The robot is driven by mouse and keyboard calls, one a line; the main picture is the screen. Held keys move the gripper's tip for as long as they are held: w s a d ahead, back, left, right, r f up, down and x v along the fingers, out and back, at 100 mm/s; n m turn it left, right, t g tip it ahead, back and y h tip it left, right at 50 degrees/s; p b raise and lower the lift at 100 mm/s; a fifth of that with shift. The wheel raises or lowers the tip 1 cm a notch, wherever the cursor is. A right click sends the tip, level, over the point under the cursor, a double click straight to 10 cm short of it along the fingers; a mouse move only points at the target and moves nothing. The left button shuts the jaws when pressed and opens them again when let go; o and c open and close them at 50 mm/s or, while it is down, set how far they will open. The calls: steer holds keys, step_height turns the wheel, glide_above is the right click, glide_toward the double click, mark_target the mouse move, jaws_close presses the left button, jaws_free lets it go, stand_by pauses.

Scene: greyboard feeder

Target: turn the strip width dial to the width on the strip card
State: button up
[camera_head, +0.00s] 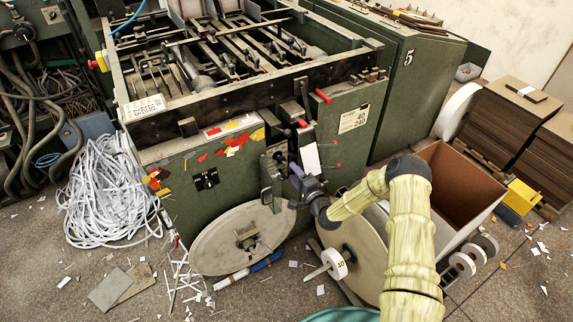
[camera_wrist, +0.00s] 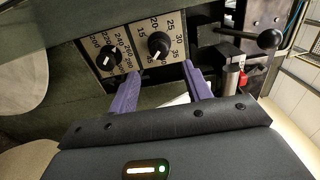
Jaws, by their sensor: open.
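The width dial (camera_wrist: 158,44) is a black round knob with a white pointer line on a pale scale numbered from 15 through the 20s and 30s. It is ahead of my gripper (camera_wrist: 160,70), whose two purple fingers are apart, with nothing seen between the tips. The knob lies just beyond the fingertips; contact cannot be told. The pointer seems to slant to the lower left. A second dial (camera_wrist: 108,58), with numbers from 200 to 280, is to its left. In the head view my gripper (camera_head: 296,172) hides the dials. The strip card (camera_head: 354,119) seems to read 40 and 240.
A black ball-ended lever (camera_wrist: 269,39) stands right of the dials. The green machine (camera_head: 375,100) fills the middle. Large reels (camera_head: 235,225) stand below, an open bin (camera_head: 462,185) to the right. White strips (camera_head: 105,190) pile up at the left.

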mark_target(282, 162)
steer(key=x, duration=0.3)
steer(key=a+x, duration=0.1)
steer(key=x, duration=0.1)
steer(key=shift+s, duration=0.25)
steer(key=shift+w+a, duration=0.15)
steer(key=shift+w, duration=0.3)
steer(key=c, duration=1)
